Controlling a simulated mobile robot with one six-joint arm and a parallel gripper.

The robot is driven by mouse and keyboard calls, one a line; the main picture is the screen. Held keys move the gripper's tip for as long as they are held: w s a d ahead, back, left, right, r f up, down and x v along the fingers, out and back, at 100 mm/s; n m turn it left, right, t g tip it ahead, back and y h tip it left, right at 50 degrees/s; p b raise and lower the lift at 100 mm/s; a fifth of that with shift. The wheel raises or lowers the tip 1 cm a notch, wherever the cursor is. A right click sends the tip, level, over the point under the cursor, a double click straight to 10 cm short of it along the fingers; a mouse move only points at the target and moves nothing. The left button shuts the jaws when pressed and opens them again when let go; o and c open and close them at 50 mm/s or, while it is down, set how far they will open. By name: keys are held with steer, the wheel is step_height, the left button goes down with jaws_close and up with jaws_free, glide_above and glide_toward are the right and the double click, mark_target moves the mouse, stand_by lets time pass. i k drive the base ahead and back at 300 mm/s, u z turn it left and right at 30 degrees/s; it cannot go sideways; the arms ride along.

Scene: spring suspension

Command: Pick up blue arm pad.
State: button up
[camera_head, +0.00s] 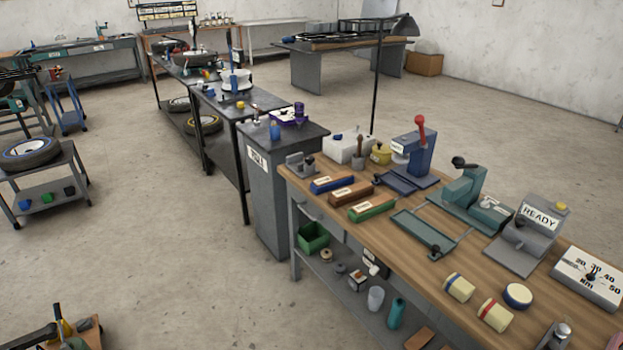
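Two kinds of blue item could be the blue arm pad; I cannot tell which one is. A long blue labelled block (332,183) lies on the wooden workbench, beside a brown block (351,194) and a green block (372,208). Their labels are too small to read. I cannot make out my gripper in this view.
A tire (28,152) lies on the cart's top (62,163) above the small blocks. The wooden workbench (400,217) holds presses, a gauge and cylinders. Open concrete floor (150,250) lies between cart and bench. Tools (62,328) show at the bottom left.

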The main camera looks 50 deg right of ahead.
mark_target(329, 183)
steer(key=u, duration=0.2)
steer(key=i, duration=1.15)
steer(key=z, duration=0.1)
